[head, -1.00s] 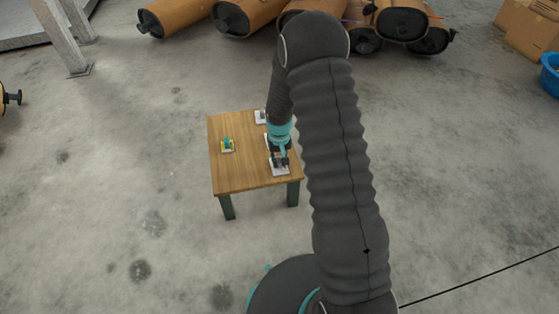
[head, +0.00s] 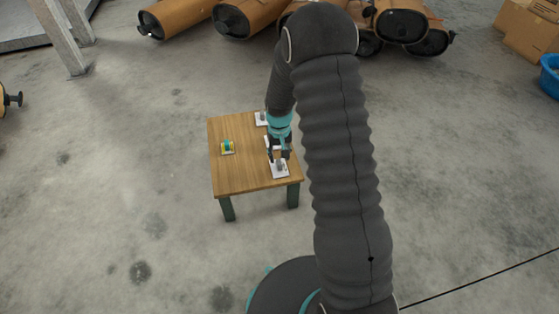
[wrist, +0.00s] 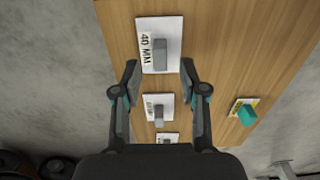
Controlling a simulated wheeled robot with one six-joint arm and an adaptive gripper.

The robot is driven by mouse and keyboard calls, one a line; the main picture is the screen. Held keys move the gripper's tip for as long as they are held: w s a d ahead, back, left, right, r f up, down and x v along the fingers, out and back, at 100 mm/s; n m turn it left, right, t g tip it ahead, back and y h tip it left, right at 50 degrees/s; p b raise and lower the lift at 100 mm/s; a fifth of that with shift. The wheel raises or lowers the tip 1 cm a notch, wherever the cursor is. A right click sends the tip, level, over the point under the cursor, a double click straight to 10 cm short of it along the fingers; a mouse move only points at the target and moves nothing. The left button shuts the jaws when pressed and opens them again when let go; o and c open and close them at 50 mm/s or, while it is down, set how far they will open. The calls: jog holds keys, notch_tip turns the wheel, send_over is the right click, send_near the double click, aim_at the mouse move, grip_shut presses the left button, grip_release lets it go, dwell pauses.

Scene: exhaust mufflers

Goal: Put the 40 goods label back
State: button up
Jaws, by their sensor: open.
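The 40 label is a white plate (wrist: 143,24) reading "40 MM", with a grey upright block (wrist: 160,53) on it. It lies flat on the wooden table (wrist: 225,45). In the head view the nearest white plate (head: 280,173) lies near the table's front right corner, with its block just below my gripper (head: 281,154). In the wrist view my gripper (wrist: 159,68) is open and empty. Its fingertips are spread to either side, just short of the block, with no visible contact.
A second white plate (wrist: 151,101) and a third (wrist: 162,137) with grey blocks stand in line on the table. A yellow plate with a teal piece (wrist: 245,112) sits apart, on the table's left in the head view. Brown mufflers (head: 177,17) lie behind on the floor.

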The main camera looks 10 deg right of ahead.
notch_tip(320, 180, up, 8)
notch_tip(320, 180, up, 11)
jog(key=t, duration=0.1)
send_over(279, 163)
jog(key=s, duration=0.4)
jog(key=s+r+t, duration=0.2)
jog(key=s+r, duration=0.7)
jog(key=s+r+t, duration=0.1)
jog(key=s+r, duration=0.2)
jog(key=s, duration=0.5)
jog(key=s+r+t, duration=0.1)
jog(key=s+r, duration=0.2)
jog(key=s, duration=0.6)
jog(key=shift+r+t+p, duration=0.2)
jog(key=shift+t+p, duration=0.1)
